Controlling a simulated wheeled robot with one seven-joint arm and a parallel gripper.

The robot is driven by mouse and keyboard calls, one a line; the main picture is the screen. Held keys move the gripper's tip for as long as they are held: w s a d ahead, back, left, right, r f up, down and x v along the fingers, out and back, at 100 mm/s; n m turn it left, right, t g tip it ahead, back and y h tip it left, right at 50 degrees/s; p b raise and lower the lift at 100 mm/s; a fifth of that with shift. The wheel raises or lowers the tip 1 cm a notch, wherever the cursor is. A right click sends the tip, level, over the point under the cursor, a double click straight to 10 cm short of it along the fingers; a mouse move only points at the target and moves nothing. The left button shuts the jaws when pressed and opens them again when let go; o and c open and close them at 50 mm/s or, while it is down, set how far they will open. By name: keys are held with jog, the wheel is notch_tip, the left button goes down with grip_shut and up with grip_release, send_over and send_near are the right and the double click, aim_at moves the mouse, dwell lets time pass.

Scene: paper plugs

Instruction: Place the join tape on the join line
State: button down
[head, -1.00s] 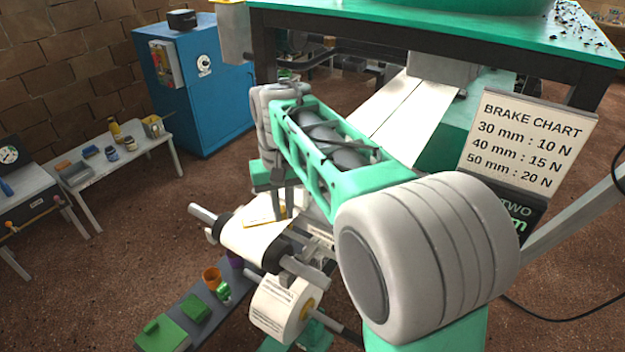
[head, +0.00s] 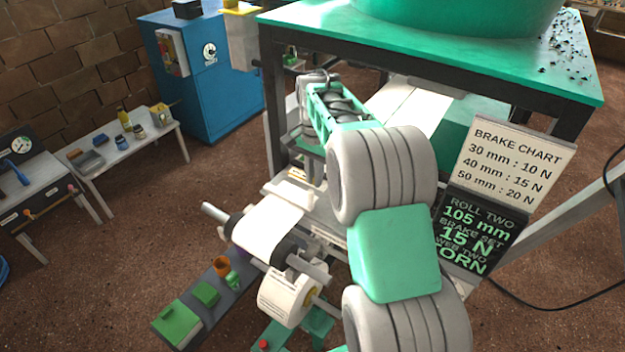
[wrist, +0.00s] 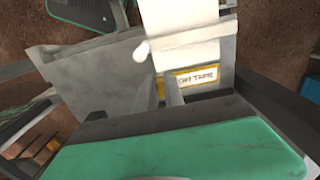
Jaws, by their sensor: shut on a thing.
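In the wrist view, a pale, yellow-edged strip with small upside-down lettering, which I take for the join tape (wrist: 199,77), lies across the fingertips of my gripper (wrist: 167,88). My gripper is shut on it. In the head view, my gripper is low over the machine bed beyond the roller, and my arm hides most of it and the tape. A white paper web (head: 271,224) runs over the near roller, and white web (wrist: 185,22) also shows beyond the tape in the wrist view. I cannot make out the join line.
A paper roll (head: 287,297) hangs below the near roller. A brake chart (head: 519,160) and a dark roll sign (head: 475,232) stand to the right. The green-topped table (head: 310,22) overhangs the far side. A grey shelf (head: 228,284) holds green blocks and an orange cup.

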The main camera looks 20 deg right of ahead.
jog(key=shift+w+d+f, duration=0.1)
jog(key=shift+w+f, duration=0.6)
jog(key=shift+f, duration=0.1)
jog(key=shift+f+p, duration=0.3)
jog(key=shift+f, duration=1.5)
jog(key=c, duration=1.4)
grip_release()
jog(key=shift+c, duration=0.2)
jog(key=shift+r, duration=0.15)
notch_tip(320, 180, up, 12)
jog(key=b, duration=0.2)
jog(key=s+a+r+n+t, duration=0.1)
jog(key=s+a+r+n, duration=0.1)
jog(key=s+a+n, duration=0.15)
jog(key=s+a+f+n+t, duration=0.1)
jog(key=s+a+n, duration=0.3)
jog(key=s, duration=0.5)
jog(key=s+a+f+n+t, duration=0.2)
jog(key=s+a+f+n, duration=0.2)
jog(key=s, duration=0.6)
jog(key=shift+a, duration=0.15)
